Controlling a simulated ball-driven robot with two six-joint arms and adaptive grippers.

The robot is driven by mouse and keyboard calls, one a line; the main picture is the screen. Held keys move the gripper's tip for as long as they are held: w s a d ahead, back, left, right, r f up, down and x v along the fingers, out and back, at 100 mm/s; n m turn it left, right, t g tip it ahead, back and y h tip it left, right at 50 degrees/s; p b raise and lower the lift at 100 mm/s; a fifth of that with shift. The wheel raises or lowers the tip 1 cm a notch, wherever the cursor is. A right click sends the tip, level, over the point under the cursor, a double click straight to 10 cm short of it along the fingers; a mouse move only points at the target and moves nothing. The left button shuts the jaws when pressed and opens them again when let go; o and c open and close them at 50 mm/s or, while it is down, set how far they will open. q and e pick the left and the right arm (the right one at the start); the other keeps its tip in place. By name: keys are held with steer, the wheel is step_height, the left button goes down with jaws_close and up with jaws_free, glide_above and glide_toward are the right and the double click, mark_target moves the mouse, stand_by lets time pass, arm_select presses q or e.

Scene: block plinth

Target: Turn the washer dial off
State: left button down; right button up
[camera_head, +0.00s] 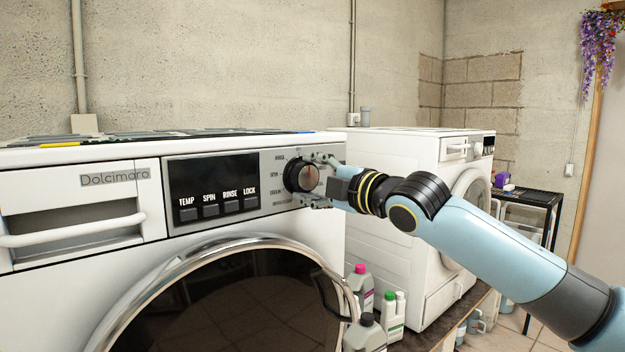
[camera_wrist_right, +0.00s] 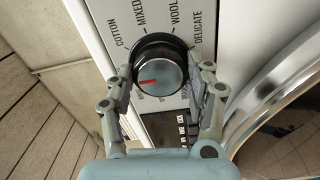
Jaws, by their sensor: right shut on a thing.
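The washer (camera_head: 100,159) is white with a dark display and a row of buttons. Its round dial (camera_head: 305,175) has a black ring and a silver face, at the right of the control panel. My right gripper (camera_head: 318,180) reaches in from the right and is shut on the dial. In the right wrist view the dial (camera_wrist_right: 159,76) sits between the two fingers, and its red mark points to the left in that picture. Labels such as COTTON, MIXED, WOOL and DELICATE surround it; the lower labels are partly hidden. My left gripper is out of view.
A second white machine (camera_head: 393,160) stands to the right behind my right arm. Several bottles (camera_head: 391,312) stand between the machines. The washer's round glass door (camera_head: 235,305) is below the panel. A dark rack (camera_head: 540,198) stands at the far right.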

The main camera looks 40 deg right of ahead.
steer(key=o, duration=1.2)
steer(key=shift+s+d, duration=0.15)
steer(key=shift+s, duration=1.75)
steer(key=shift+s+d, duration=0.1)
steer(key=shift+s, duration=1.75)
